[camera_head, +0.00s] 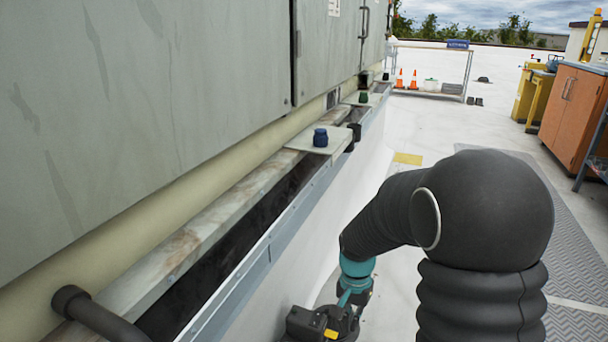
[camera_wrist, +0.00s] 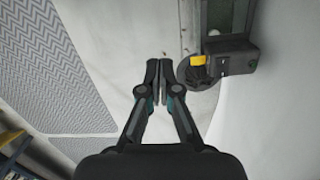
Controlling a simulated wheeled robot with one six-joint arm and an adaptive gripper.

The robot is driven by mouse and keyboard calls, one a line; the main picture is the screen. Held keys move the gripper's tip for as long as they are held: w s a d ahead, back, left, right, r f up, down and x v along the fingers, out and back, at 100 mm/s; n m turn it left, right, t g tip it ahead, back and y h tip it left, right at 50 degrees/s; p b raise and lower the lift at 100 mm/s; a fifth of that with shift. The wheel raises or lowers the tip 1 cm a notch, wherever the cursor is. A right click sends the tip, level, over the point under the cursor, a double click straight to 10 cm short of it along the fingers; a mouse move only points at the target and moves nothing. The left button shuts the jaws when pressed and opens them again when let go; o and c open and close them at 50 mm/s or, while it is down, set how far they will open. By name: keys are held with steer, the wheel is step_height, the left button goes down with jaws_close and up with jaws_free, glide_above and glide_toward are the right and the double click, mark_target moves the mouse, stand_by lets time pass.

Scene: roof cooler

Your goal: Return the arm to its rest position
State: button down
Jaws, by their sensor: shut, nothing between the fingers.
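My gripper (camera_wrist: 153,82) is in the wrist view, its two dark fingers together and nothing between them. It points over a pale floor and touches nothing that I can see. In the head view my arm, in a black ribbed sleeve, bends from the lower right toward the wall of the cooler basin and then down to a teal wrist joint. The fingers cannot be made out in the head view.
The cooler basin (camera_head: 236,300) runs along the left under grey panels (camera_head: 150,110). A blue cap (camera_head: 320,137) sits on its ledge. A black fitting with a yellow part (camera_wrist: 212,68) is right of my fingers. An orange cabinet (camera_head: 570,112) stands right; open floor lies beyond.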

steer(key=s+d+r+n+t+p, duration=0.2)
steer(key=s+r+n+t, duration=0.1)
steer(key=s+r, duration=0.6)
steer(key=s+d+r+n+t+p, duration=0.2)
steer(key=s+r, duration=0.8)
steer(key=r, duration=0.6)
steer(key=shift+s+d+n+t, duration=0.15)
steer(key=shift+d+n+t, duration=0.2)
steer(key=shift+t, duration=0.45)
steer(key=shift+a, duration=0.1)
